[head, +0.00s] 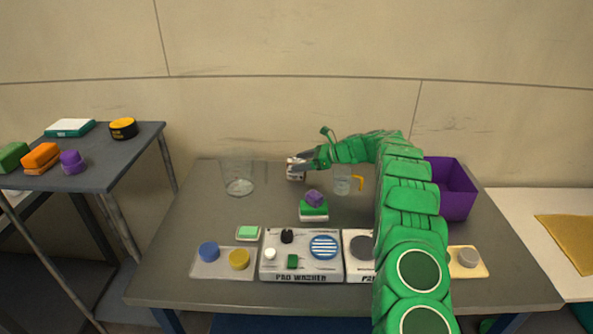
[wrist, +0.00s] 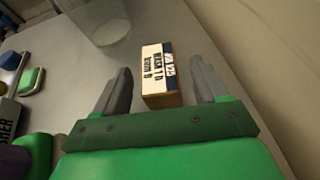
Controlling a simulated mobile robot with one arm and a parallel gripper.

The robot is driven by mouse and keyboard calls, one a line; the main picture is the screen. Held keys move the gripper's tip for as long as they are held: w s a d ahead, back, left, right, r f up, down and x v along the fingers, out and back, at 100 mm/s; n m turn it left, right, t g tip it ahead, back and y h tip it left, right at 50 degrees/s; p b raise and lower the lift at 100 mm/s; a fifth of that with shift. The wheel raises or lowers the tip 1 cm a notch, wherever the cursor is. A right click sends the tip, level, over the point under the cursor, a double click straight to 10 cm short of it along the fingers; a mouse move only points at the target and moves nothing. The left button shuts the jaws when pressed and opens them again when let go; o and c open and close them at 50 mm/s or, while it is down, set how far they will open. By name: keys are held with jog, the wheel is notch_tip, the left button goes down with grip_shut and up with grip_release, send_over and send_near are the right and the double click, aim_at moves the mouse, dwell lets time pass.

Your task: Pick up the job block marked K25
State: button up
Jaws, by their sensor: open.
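A small job block (wrist: 158,72), white-faced with a dark blue label band and a tan end, stands on the grey table in the wrist view. Its print shows "WASH 1"; the code on the band is too blurred to read surely. My gripper (wrist: 160,62) is open, with one finger on each side of the block and a gap at both sides. In the head view my gripper (head: 299,163) is at the back of the table, and the white block (head: 295,176) shows just below it, partly hidden by the fingers.
A clear glass container (head: 238,178) stands left of the block, a clear jug with a yellow handle (head: 343,182) right of it. A purple block (head: 315,198) sits on a green-and-white pad (head: 313,211) in front.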

aim_at(292, 163)
jog(key=x, duration=0.4)
jog(key=shift+c, duration=0.4)
jog(key=c, duration=1)
jog(key=shift+r, duration=0.15)
jog(key=shift+c, duration=0.2)
